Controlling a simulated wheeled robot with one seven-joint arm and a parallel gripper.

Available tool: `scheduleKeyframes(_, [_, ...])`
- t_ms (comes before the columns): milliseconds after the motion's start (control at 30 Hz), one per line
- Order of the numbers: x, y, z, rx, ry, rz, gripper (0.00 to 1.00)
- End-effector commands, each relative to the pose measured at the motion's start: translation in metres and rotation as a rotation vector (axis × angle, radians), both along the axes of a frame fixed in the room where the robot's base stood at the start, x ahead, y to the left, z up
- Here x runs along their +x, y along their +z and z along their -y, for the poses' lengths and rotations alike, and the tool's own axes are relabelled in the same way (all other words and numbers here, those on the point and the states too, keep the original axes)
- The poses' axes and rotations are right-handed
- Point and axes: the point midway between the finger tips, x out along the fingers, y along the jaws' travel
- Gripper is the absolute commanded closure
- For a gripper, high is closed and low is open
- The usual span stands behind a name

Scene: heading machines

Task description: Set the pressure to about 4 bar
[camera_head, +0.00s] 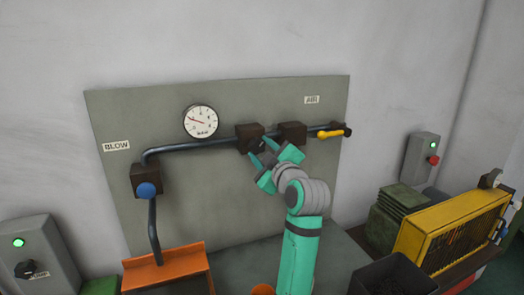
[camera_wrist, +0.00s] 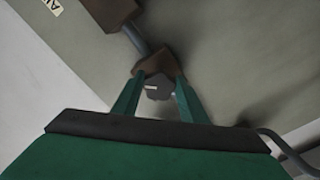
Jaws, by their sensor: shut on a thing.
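The round white pressure gauge (camera_head: 201,121) is on the grey-green panel in the head view. Its red needle points left and slightly up; the numbers are too small to read surely. To its right, a brown regulator block (camera_head: 250,132) sits on the dark pipe. My gripper (camera_head: 262,149) is at the front of this block, with its fingers shut on a dark knob that they partly hide. In the wrist view, the two green fingers of my gripper (camera_wrist: 160,82) stand on either side of the grey knob (camera_wrist: 157,90), which has a pale mark on its face.
A second brown block (camera_head: 292,132) and a yellow valve lever (camera_head: 330,134) are to the right on the pipe. A blue knob (camera_head: 147,190) sits under the BLOW label (camera_head: 116,146). Below are an orange tray (camera_head: 165,270) and a yellow grilled machine (camera_head: 450,230).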

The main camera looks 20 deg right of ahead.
Motion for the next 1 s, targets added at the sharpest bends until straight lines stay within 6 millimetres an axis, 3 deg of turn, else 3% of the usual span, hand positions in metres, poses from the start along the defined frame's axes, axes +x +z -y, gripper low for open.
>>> scheduleKeyframes(1000, [0.0002,-0.0021,-0.0048,0.885,-0.003,-0.029,0.84])
